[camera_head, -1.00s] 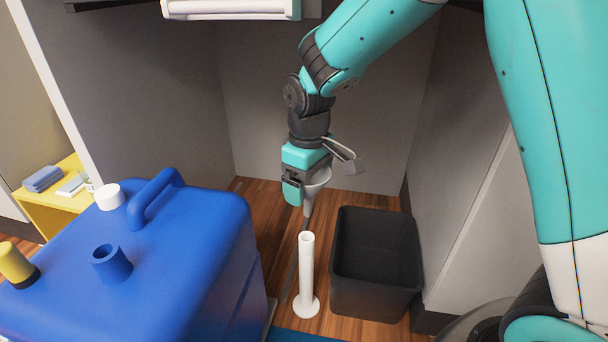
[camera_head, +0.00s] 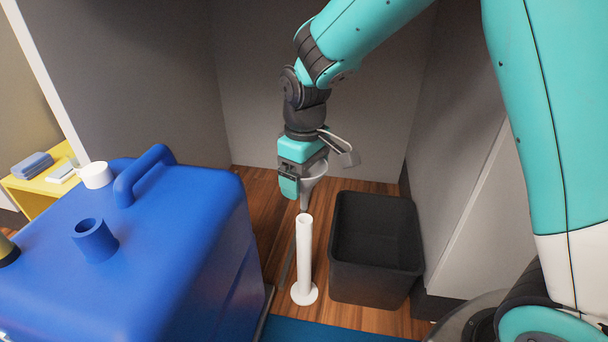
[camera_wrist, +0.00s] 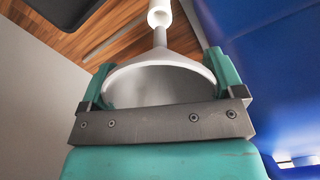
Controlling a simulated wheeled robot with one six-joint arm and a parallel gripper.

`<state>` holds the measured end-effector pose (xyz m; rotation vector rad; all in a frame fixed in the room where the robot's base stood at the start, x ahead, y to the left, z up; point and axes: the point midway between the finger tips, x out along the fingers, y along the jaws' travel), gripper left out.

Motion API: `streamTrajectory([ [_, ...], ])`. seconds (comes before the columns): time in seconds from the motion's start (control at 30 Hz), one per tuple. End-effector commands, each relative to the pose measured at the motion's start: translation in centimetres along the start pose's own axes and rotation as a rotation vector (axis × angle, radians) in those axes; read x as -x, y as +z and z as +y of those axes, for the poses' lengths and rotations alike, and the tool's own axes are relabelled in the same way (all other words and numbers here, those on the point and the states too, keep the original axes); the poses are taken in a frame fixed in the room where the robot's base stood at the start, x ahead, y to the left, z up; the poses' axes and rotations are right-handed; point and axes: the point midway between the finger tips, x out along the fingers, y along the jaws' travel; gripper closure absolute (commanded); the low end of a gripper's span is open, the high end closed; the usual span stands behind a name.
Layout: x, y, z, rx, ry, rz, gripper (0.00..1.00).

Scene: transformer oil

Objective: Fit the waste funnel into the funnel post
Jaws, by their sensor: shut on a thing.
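The grey waste funnel (camera_head: 312,180) hangs spout down in my gripper (camera_head: 301,187), which is shut on it. The white funnel post (camera_head: 304,255) stands upright on a round foot on the floor. In the head view the spout tip is at or just above the post's open top; I cannot tell whether it has entered. In the wrist view the funnel (camera_wrist: 160,80) shows its wide mouth between the teal fingers of my gripper (camera_wrist: 160,75). Its spout points at the white post top (camera_wrist: 159,13), which partly shows at the upper edge.
A black open bin (camera_head: 375,285) stands close to the right of the post. A large blue container (camera_head: 180,230) with an open neck (camera_head: 95,240) and a white cap (camera_head: 96,175) fills the left. Grey walls close off the back and right. Some wooden floor is free behind the post.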

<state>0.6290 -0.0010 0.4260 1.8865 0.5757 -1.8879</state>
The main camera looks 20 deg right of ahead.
Motion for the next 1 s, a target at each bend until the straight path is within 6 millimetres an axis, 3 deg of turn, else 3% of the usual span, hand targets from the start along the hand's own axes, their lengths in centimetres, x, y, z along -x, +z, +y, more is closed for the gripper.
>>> streamTrajectory([
  [0.03,-1.1,0.0,0.0,0.000,0.000,0.001,0.36],
  [0.23,-2.1,0.0,0.0,0.000,0.000,0.001,0.36],
  [1.0,-2.1,0.0,0.0,0.000,0.000,-0.001,0.36],
])
